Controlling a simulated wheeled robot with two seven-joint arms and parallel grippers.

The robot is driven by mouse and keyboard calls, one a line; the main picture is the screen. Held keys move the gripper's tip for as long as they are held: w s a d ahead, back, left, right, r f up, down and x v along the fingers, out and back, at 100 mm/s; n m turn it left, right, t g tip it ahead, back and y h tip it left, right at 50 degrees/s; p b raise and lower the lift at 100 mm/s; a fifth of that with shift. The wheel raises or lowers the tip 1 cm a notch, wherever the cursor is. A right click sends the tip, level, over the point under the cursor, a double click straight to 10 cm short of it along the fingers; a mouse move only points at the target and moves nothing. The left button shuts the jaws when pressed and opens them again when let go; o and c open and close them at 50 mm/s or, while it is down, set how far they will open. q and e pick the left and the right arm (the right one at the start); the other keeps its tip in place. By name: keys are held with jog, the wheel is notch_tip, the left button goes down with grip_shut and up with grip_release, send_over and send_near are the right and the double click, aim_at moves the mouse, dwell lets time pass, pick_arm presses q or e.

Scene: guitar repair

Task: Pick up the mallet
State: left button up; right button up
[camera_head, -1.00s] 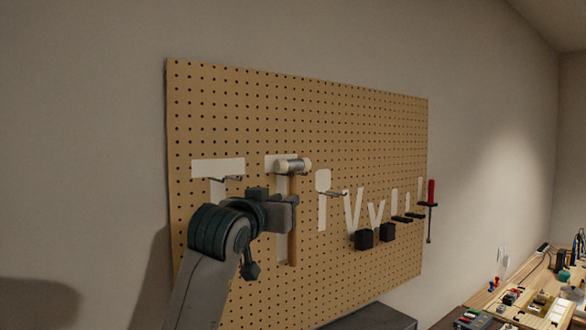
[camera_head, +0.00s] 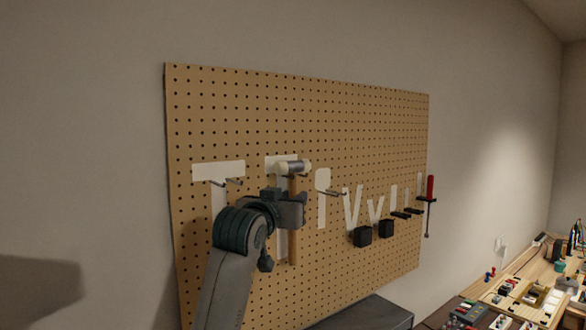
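The mallet (camera_head: 294,168) hangs upright on the pegboard, over a white painted tool outline. It has a grey metal head with pale ends and a wooden handle (camera_head: 292,248).
The pegboard (camera_head: 350,120) has an empty hook (camera_head: 228,183) left of the mallet and another hook (camera_head: 335,192) to its right. Black holders (camera_head: 362,237) and a red-handled screwdriver (camera_head: 430,190) are farther right. A cluttered workbench (camera_head: 535,270) stands at lower right.

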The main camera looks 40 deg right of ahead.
jog(key=shift+w+d, duration=0.1)
jog(key=shift+d, duration=0.05)
dwell(0.3)
grip_shut()
jog(key=shift+r, duration=0.15)
